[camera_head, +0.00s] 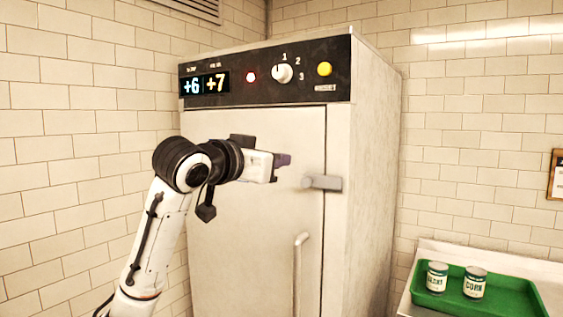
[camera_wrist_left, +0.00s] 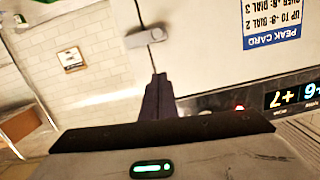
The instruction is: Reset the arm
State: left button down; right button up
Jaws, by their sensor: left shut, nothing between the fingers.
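My left arm comes in from the left in the head view, and its gripper (camera_head: 282,160) is in front of the upper part of the pale cabinet door (camera_head: 255,215). The gripper is shut and holds nothing. In the left wrist view its dark fingertips (camera_wrist_left: 158,95) are together, pointing towards the grey latch (camera_wrist_left: 152,37) at the door's edge. In the head view the latch (camera_head: 322,182) is just right of the fingertips, and a gap seems to separate them. My right gripper is not in view.
The cabinet's black panel (camera_head: 230,85) shows +6 and +7, a lit red lamp (camera_head: 251,77), a white dial (camera_head: 282,73) and a yellow button (camera_head: 324,69). A vertical handle (camera_head: 299,270) is lower on the door. A green tray (camera_head: 510,290) with two cans stands right.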

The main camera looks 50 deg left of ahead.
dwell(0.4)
pick_arm(q)
jog(key=w+d+f+m+g+h, duration=0.15)
jog(key=w+f, duration=0.25)
jog(key=f, duration=0.6)
jog(key=w+d+f+g+h, duration=0.1)
jog(key=w+d+f, duration=0.25)
jog(key=f, duration=0.65)
jog(key=d+f+m+g+h, duration=0.1)
jog(key=d+f, duration=0.2)
jog(key=f, duration=0.6)
jog(key=d+f+m+h, duration=0.1)
jog(key=d+f, duration=0.2)
jog(key=f, duration=0.6)
jog(key=s+d+f+g, duration=0.1)
jog(key=s+d+f, duration=0.15)
jog(key=f, duration=0.25)
jog(key=s+d+f+g, duration=0.1)
jog(key=s+d+f, duration=0.15)
jog(key=f, duration=0.35)
jog(key=s+d+f+g+h, duration=0.2)
jog(key=s+d+f+h, duration=0.1)
jog(key=s+d+f, duration=1.4)
jog(key=s+f+m, duration=0.1)
jog(key=s, duration=0.3)
jog(key=shift+d, duration=0.2)
